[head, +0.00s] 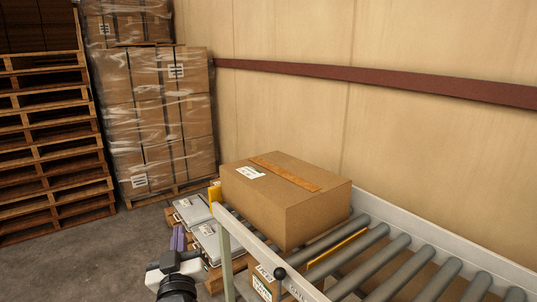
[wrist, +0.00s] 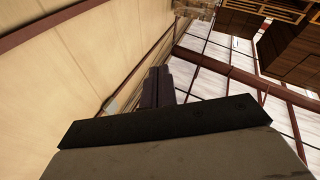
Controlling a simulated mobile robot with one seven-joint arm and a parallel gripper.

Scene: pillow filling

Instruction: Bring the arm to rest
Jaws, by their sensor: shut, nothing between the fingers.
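My gripper (head: 178,232) shows low in the head view, left of the conveyor, with its dark purple fingers pointing up above my white and black wrist. In the wrist view the fingers of my gripper (wrist: 159,80) are together, with nothing between them. It appears raised in front of the grey cases and touches nothing that I can make out. Most of my arm is out of view.
A closed cardboard box (head: 285,198) sits on the roller conveyor (head: 385,262), right of my gripper. Grey cases (head: 192,210) lie behind it. Wrapped boxes (head: 155,110) and stacked pallets (head: 50,140) stand farther back. Bare floor (head: 95,262) is at left.

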